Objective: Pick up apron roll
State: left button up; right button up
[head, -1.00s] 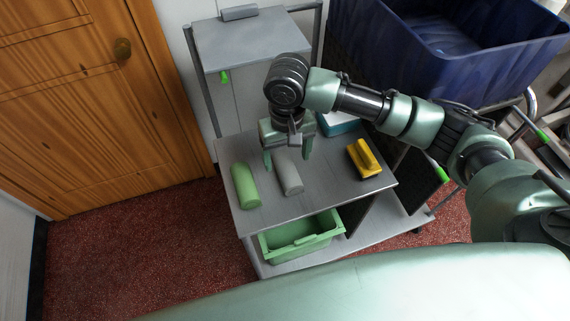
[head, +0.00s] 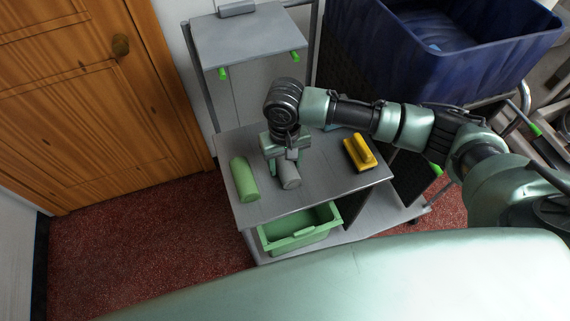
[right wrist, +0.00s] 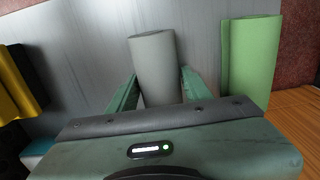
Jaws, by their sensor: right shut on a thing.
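A grey roll (head: 290,181), which appears to be the apron roll, lies on the grey cart top (head: 325,180). My right gripper (head: 282,166) is down over it from above, with its jaws shut on the roll's sides. In the right wrist view, the grey roll (right wrist: 155,58) sits between the two green fingers (right wrist: 158,88). The roll still appears to be on the cart top. The wrist hides its far end in the head view. A green roll (head: 244,180) lies apart to the left. My left gripper is not in view.
A green bin (head: 300,235) stands on the shelf below. A blue crate (head: 440,65) is at the back right, and a wooden door (head: 85,100) is at the left.

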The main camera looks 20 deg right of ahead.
jog(key=shift+r, duration=0.45)
notch_tip(320, 180, up, 19)
jog(key=b, duration=0.2)
